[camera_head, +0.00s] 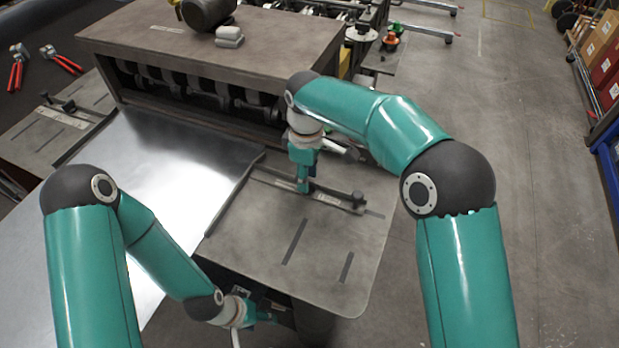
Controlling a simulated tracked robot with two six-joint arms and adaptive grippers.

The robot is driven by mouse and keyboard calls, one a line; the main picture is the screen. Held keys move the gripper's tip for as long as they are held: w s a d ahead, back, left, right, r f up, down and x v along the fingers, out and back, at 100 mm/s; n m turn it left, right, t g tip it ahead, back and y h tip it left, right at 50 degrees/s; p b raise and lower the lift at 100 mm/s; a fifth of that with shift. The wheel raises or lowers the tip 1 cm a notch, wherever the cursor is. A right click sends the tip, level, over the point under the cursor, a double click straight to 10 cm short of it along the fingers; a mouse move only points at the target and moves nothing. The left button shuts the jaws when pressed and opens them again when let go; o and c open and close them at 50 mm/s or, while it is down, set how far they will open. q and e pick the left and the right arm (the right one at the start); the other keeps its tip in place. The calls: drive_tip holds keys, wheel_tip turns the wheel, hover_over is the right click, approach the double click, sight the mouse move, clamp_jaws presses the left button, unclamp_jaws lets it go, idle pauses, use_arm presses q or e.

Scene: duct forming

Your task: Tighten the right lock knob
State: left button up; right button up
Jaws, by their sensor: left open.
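The right guide bar (328,199) lies across the right side table (345,240), with a small dark upright piece (357,197) at its right end. My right gripper (303,187) points down onto the middle of this bar. The right lock knob is not clearly visible; the fingers may cover it. I cannot tell whether they are closed on anything. My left gripper (272,314) is open at the bottom, by the front edge of the right side table, away from the guide bar. Its fingertips are hard to make out.
A shiny metal sheet (160,165) lies left of the right side table. The machine housing (215,45) stands behind, with rollers below its top. A left side table (40,135) carries another guide bar. Red-handled tools (62,62) lie at far left. Floor at right is open.

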drive_tip(key=shift+f, duration=0.75)
